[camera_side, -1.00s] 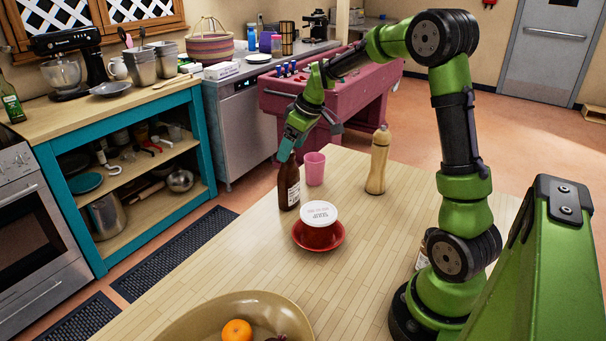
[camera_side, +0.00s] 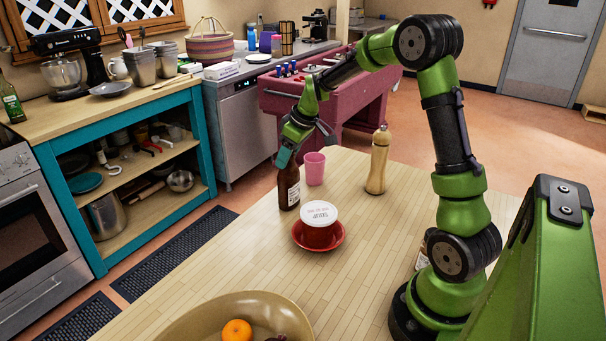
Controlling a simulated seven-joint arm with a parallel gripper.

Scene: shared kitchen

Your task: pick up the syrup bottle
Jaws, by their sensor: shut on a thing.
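The syrup bottle, seemingly the dark brown bottle with a pale label (camera_side: 289,190), stands upright near the table's far left edge. My gripper (camera_side: 286,157) is shut on its neck from above; the fingers hide the top. The bottle's base appears to be on the table, with no visible gap.
A pink cup (camera_side: 314,169) stands close behind right of the bottle. A red bowl with a white lid (camera_side: 319,217) sits on a red saucer (camera_side: 338,241) in front. A fruit bowl (camera_side: 190,325) is at the near edge. The wooden table (camera_side: 225,264) is clear at left.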

